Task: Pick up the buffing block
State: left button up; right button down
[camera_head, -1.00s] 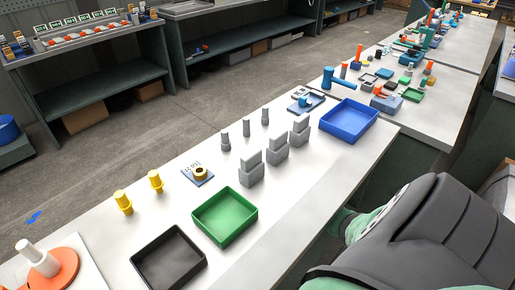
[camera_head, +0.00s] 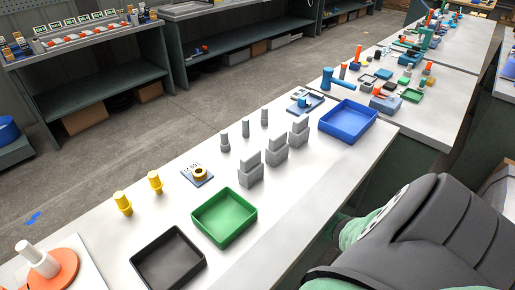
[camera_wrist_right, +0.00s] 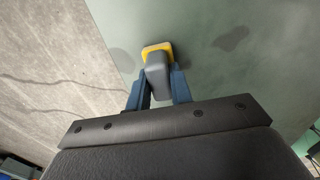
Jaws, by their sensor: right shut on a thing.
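In the right wrist view, my right gripper (camera_wrist_right: 159,72) is shut on a block with a grey body (camera_wrist_right: 157,84) and a yellow end (camera_wrist_right: 157,48), which I take to be the buffing block. Its two dark blue fingers press on the grey sides, and the yellow end sticks out past the fingertips. A dark shadow lies apart from the block on the green-grey surface (camera_wrist_right: 255,75), so the block looks clear of it. In the head view only my right arm shows, at the lower right; its gripper and the block are hidden there. My left gripper is not in view.
The white bench (camera_head: 290,215) carries a black tray (camera_head: 168,262), a green tray (camera_head: 225,217), a blue tray (camera_head: 348,121), grey stepped blocks (camera_head: 276,147), yellow pegs (camera_head: 123,203) and a tape roll (camera_head: 200,174). The bench's near right strip is clear.

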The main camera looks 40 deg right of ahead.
jog(key=shift+r, duration=0.15)
